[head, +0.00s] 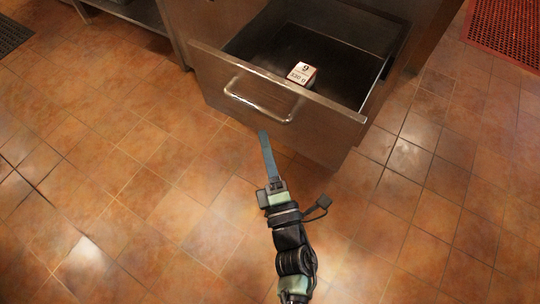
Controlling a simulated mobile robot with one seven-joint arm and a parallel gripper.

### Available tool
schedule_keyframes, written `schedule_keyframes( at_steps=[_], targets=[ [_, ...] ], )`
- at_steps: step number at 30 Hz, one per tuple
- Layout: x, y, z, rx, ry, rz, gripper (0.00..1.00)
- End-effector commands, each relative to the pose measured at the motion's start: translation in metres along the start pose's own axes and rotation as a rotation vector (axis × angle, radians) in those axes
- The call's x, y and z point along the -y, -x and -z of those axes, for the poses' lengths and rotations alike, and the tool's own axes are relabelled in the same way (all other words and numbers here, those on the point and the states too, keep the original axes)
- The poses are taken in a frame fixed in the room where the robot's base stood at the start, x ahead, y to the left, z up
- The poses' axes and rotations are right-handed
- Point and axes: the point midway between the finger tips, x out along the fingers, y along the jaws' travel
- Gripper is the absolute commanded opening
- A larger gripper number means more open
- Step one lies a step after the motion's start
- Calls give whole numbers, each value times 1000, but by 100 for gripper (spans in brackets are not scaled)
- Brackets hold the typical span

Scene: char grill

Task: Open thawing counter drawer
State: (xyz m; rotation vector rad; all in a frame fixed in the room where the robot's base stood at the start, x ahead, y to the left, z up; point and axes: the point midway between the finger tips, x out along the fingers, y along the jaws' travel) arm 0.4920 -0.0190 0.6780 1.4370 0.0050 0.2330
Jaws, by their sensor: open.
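The thawing counter drawer (215,87) is a metal drawer pulled well out from the counter, its inside showing from above. A curved metal handle (262,113) is on its front panel. A small white and red box marked with numbers (301,74) sits inside the drawer. My gripper (264,134) is in front of the drawer and, in the picture, just below the handle. It appears apart from the handle, with nothing in it. Its jaws are open, though they overlap from this angle.
The metal counter (190,20) stands behind the drawer. A low metal shelf (135,12) is at the upper left. A red mat (505,35) lies at the upper right and a dark mat (12,35) at the upper left. The tiled floor (130,190) around my arm is clear.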

Motion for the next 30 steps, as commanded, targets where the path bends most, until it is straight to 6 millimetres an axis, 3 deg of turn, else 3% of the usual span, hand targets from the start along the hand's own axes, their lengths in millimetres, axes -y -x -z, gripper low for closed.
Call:
schedule_keyframes(
  at_steps=[3,10,26,30],
  targets=[
    [0,18,0,0,0,2,52],
    [-1,30,0,0,0,-2,52],
    [0,30,0,0,0,-2,52],
    [-24,10,-11,32,-39,-44,52]
  ],
)
